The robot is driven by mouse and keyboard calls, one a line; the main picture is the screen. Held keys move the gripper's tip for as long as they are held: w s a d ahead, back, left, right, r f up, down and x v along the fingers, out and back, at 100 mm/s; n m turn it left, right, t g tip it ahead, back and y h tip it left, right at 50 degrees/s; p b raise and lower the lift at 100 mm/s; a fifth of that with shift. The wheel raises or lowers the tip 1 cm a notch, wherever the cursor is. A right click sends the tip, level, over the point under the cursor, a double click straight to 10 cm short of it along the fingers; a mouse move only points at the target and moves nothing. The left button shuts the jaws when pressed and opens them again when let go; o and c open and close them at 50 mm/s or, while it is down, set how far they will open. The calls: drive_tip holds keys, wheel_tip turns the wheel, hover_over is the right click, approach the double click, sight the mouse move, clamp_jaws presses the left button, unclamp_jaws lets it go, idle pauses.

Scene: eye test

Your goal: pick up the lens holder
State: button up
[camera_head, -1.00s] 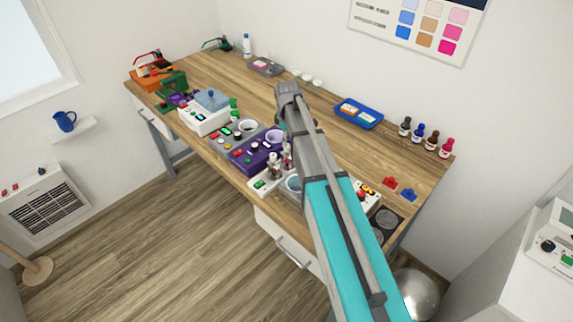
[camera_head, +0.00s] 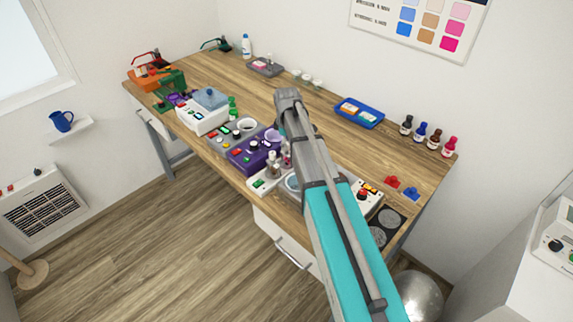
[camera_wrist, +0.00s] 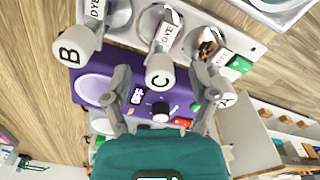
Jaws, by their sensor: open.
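I cannot tell for sure which thing is the lens holder. Small red (camera_head: 391,182) and blue (camera_head: 411,194) pieces lie on the bench at the right. My gripper (camera_wrist: 160,92) is open in the wrist view, with one finger on each side and no thing clearly held. The cap of a bottle marked C (camera_wrist: 160,76) shows between the fingers. Bottles marked B (camera_wrist: 71,52) and A (camera_wrist: 226,97) stand to either side, A partly behind the right finger. In the head view my arm hides most of the gripper.
A purple device (camera_wrist: 140,88) with a knob lies beyond the gripper. On the wooden bench (camera_head: 345,150) stand a white device (camera_head: 203,118), a blue tray (camera_head: 358,113) and several dark and red bottles (camera_head: 420,131). Bare wood shows behind my arm.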

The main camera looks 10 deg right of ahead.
drive_tip(key=shift+f+b, duration=0.6)
drive_tip(key=shift+f, duration=0.25)
clamp_jaws()
